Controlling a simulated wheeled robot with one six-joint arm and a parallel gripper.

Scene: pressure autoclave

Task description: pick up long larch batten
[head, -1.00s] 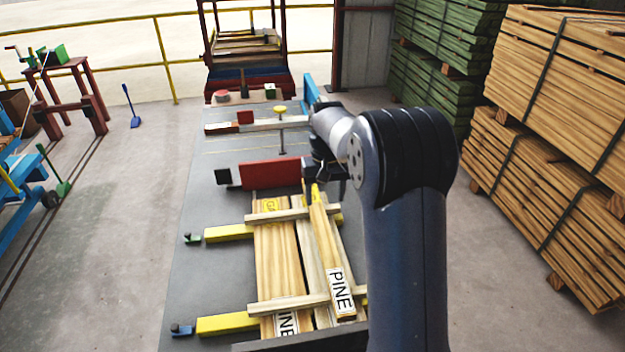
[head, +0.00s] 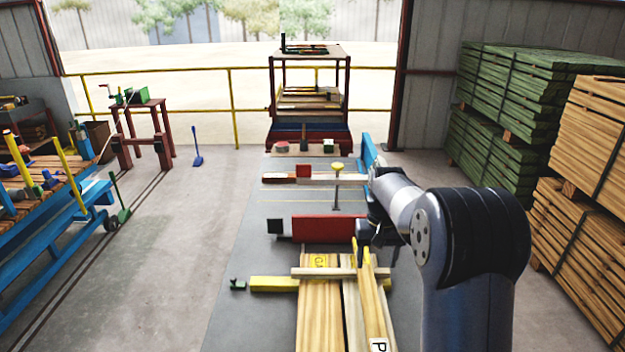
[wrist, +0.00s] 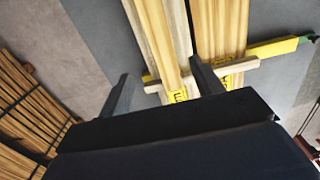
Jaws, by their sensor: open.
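No board in view carries a label that I can read as larch. Several pale boards lie lengthwise on the grey table (head: 235,318). A narrow batten (head: 374,310) lies on top at the right, with a white label starting with "P" cut off by the lower edge. A wider board (head: 318,325) with a yellow mark lies to its left. My gripper (head: 364,236) is at the narrow batten's far end, partly hidden by my arm. In the wrist view my gripper (wrist: 161,72) is open, its fingers either side of a yellow-marked batten (wrist: 160,45); contact cannot be told.
Stacked timber (head: 580,245) stands at the right, a blue cart (head: 55,235) at the left. The floor between cart and table is clear.

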